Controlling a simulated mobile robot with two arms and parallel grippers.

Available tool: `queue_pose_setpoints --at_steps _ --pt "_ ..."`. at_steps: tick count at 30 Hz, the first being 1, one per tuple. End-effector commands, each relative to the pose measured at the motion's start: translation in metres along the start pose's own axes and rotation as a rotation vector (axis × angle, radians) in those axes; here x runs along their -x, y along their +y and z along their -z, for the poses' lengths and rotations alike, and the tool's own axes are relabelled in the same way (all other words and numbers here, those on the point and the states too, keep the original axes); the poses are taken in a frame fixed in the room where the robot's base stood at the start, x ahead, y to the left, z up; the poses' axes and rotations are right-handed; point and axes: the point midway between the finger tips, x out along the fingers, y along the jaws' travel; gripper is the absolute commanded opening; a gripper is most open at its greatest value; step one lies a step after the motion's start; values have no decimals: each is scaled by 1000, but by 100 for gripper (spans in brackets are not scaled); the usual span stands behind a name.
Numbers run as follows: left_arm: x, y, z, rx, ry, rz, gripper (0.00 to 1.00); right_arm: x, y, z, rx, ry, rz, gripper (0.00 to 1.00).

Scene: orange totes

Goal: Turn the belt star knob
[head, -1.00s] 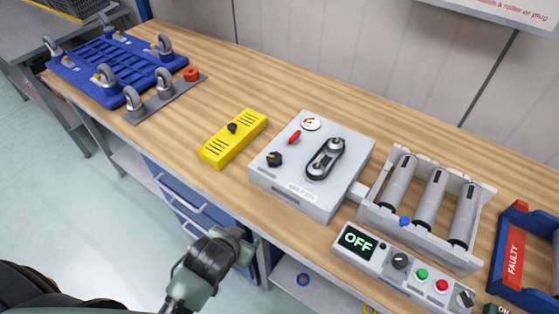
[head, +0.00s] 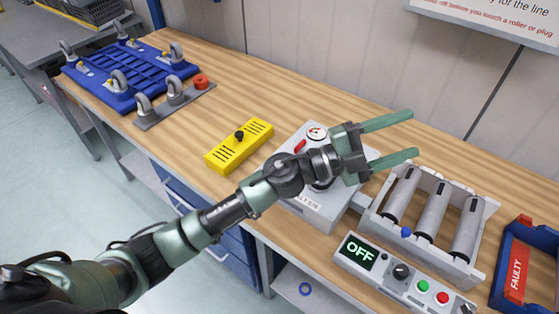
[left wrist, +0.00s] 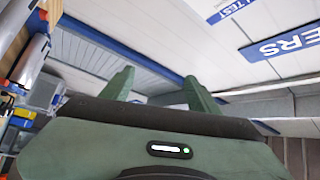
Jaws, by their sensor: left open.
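The grey belt tester box (head: 322,212) lies on the wooden bench, partly covered by my left arm. Its round gauge (head: 316,133) and part of its red lever (head: 299,146) show, while its dark knob and most of the belt are hidden behind the arm. My left gripper (head: 412,134) is open and empty, fingers pointing right. In the head view it appears over the box's right side and the bench behind the rollers. In the left wrist view, both fingers (left wrist: 158,76) are apart with nothing between them. My right gripper is not in view.
A roller frame (head: 470,267) and a control panel reading OFF (head: 361,251) stand right of the box. A yellow box with a black knob (head: 240,145) is left. A blue caster platform (head: 130,72) stands far left.

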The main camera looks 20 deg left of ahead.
Motion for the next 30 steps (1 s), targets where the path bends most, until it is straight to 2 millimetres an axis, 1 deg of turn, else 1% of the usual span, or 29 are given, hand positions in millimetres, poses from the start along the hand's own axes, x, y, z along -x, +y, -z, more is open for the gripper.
queue_pose_setpoints --at_steps 1,2,3,5,6,7,8,9,11,12,14,15,18,21,23,26,30 --pt "-9 16 9 -89 96 -130 61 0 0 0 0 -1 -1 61" --pt "-10 28 13 -135 146 -215 61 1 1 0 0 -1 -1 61" --pt "-7 46 14 -192 203 -335 61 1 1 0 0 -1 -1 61" --pt "4 71 5 -271 264 -530 61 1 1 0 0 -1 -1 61" --pt "17 85 -6 -320 287 -668 61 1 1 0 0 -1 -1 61" --pt "29 93 -18 -354 295 -775 61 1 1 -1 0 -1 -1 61" --pt "43 98 -32 -384 294 -882 61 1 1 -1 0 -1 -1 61" --pt "64 101 -53 -419 278 -1027 61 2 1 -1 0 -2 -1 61" --pt "97 95 -86 -459 228 -1233 61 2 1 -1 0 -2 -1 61" --pt "120 86 -106 -475 181 -1359 61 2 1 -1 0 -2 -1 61" --pt "152 66 -133 -488 99 -1525 61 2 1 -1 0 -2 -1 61" --pt "171 52 -147 -489 43 -1616 61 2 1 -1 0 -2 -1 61" --pt "206 18 -170 -480 -81 -1781 61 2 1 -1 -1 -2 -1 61" --pt "225 0 -178 -469 -149 -1862 61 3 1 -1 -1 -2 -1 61" --pt "230 -2 -181 -464 -166 -1881 61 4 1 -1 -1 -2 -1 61" --pt "234 5 -184 -460 -169 -1887 61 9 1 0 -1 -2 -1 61" --pt "239 24 -192 -460 -165 -1886 61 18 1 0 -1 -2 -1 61"
